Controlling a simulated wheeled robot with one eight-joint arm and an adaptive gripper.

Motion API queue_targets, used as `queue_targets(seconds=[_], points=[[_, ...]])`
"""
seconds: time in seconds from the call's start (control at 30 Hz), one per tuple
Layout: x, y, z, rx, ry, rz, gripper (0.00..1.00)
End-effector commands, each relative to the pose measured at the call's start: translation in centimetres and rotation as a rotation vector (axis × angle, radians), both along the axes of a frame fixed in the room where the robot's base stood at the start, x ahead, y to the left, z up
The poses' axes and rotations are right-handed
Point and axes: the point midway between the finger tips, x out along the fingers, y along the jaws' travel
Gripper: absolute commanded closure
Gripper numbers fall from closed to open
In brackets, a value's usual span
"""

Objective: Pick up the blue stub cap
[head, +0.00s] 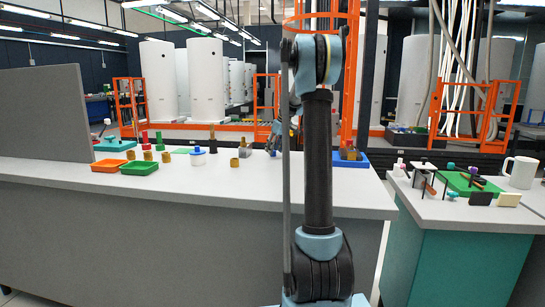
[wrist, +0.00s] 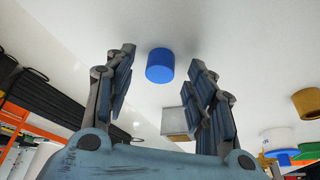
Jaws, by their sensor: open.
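The blue stub cap (wrist: 160,67), a short plain blue cylinder, stands on the pale worktop (wrist: 235,35) in the wrist view. It shows in the gap between the fingertips of my gripper (wrist: 162,62), a little nearer the left finger. My gripper is open and empty, and no finger visibly touches the cap. In the head view my gripper (head: 276,135) is low over the counter, partly hidden behind my arm. A small blue spot there, below the fingers, looks like the cap (head: 272,153).
A brass piece (wrist: 307,104) and a white pot with a blue top (wrist: 279,142) stand right of my gripper in the wrist view. A grey block (wrist: 174,121) shows behind the right finger. Orange (head: 108,165) and green trays (head: 139,168) lie farther left on the counter.

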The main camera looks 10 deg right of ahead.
Motion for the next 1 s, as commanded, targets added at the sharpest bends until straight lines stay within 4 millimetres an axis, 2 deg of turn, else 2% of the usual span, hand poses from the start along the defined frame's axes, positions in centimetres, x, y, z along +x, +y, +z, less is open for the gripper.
queue_targets(seconds=[0.1,0.3,0.5,0.83,1.0], points=[[0.3,0.3,-0.9,0.000,0.000,0.000,0.50],[0.4,0.3,-1.0,0.000,0.000,0.000,0.50],[0.4,0.3,-1.0,0.000,0.000,0.000,0.87],[0.4,0.3,-0.9,0.000,0.000,0.000,0.87],[0.4,0.4,0.4,0.000,0.000,0.001,0.87]])
